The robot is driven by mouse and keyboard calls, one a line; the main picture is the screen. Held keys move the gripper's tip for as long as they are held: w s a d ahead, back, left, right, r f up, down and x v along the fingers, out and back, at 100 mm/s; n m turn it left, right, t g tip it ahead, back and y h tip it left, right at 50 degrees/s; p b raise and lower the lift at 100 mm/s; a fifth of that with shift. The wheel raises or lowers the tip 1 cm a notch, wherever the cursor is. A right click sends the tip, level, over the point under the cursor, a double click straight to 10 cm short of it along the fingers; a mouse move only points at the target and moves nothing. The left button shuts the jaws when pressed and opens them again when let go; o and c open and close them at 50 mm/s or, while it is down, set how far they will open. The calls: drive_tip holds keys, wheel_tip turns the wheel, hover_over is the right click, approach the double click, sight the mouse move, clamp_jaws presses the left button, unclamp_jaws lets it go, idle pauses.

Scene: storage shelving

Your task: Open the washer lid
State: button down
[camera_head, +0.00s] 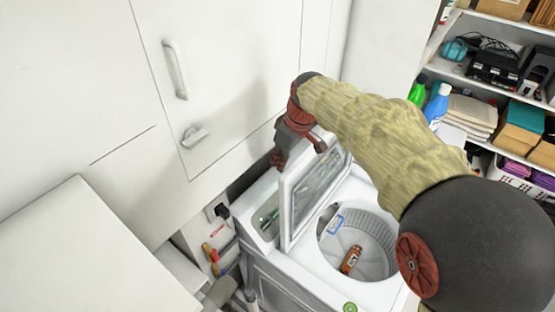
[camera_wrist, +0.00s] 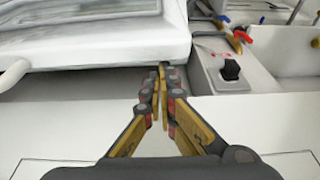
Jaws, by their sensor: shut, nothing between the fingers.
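The white washer (camera_head: 285,268) stands below the cabinet wall. Its framed lid (camera_head: 318,188) is raised and stands steeply up from the top, so the drum opening (camera_head: 355,250) is uncovered. My gripper (camera_head: 278,158) is at the lid's upper back edge, on the cabinet side. The arm hides part of the lid's right side, and I cannot tell whether the fingers touch the lid. In the wrist view my gripper (camera_wrist: 162,72) is shut and empty, its tips close to the edge of a white panel (camera_wrist: 90,40).
White cabinet doors with handles (camera_head: 177,68) are close behind my gripper. A white surface (camera_head: 85,255) is at lower left. An orange-brown item (camera_head: 351,260) lies in the drum. Shelves (camera_head: 490,85) with bottles and boxes are at right. Tools (camera_head: 212,255) hang beside the washer.

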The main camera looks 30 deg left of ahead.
drive_tip(key=shift+d, duration=0.15)
drive_tip(key=y+b, duration=0.1)
drive_tip(key=b, duration=0.5)
approach(301, 174)
drive_tip(key=shift+s+f, duration=1.85)
drive_tip(key=shift+s, duration=0.35)
drive_tip(key=shift+r, duration=0.1)
drive_tip(key=v, duration=1.2)
